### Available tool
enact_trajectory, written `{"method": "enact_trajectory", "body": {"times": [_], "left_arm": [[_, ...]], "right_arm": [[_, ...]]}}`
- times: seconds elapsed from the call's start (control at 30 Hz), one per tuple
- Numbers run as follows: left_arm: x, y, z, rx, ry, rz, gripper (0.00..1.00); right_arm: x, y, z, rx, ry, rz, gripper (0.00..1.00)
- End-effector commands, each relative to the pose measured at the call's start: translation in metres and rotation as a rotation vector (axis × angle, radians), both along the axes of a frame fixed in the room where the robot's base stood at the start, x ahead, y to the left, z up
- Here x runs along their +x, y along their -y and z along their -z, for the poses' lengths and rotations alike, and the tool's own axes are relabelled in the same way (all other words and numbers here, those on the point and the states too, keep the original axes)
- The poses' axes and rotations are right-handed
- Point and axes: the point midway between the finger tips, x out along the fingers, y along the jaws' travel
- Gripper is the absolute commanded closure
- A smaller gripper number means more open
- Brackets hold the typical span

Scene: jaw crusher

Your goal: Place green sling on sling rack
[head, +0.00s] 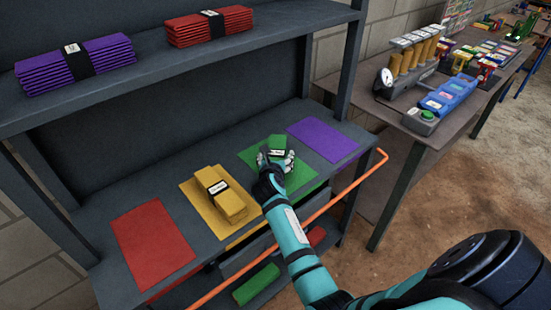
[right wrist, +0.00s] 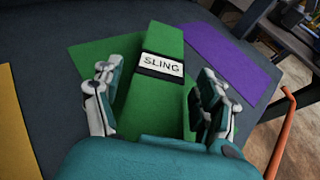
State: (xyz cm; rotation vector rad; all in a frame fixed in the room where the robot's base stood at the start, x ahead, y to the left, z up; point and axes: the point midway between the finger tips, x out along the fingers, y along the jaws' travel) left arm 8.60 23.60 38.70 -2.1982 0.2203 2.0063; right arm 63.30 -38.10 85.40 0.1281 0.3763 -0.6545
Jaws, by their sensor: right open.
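A folded green sling (head: 277,147) with a black band and a white label lies on the green mat (head: 310,183) of the grey rack shelf. It also shows in the right wrist view (right wrist: 160,95), where the label reads "SLING". My right gripper (head: 282,160) is at the sling. In the right wrist view its fingers (right wrist: 158,105) are spread, one on each side of the sling, with visible gaps. The grey sling rack (head: 140,190) has red, yellow, green and purple mats. My left gripper is not in view.
A folded yellow sling (head: 222,195) lies on the yellow mat. Purple (head: 76,64) and red slings (head: 208,26) lie on the upper shelf. The red mat (head: 153,243) and purple mat (head: 323,140) are bare. An orange rail (head: 335,198) runs along the rack's front. A cluttered table (head: 455,125) stands to the right.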

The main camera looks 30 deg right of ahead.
Motion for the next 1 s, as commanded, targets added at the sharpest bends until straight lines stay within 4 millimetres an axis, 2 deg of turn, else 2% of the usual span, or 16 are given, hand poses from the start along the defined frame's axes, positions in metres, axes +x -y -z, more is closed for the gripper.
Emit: {"method": "enact_trajectory", "body": {"times": [0.13, 0.27, 0.7, 1.0], "left_arm": [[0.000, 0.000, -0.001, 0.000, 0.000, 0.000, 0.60], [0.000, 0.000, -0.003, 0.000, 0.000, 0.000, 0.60], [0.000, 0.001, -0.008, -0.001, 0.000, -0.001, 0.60], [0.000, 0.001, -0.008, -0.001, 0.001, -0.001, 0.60]], "right_arm": [[0.000, 0.000, -0.004, 0.002, 0.003, 0.000, 0.26], [-0.011, -0.010, -0.009, 0.001, 0.000, -0.002, 0.26], [-0.075, -0.059, -0.042, 0.000, 0.000, 0.000, 0.26], [-0.088, -0.068, -0.049, 0.000, 0.000, 0.001, 0.26]]}}
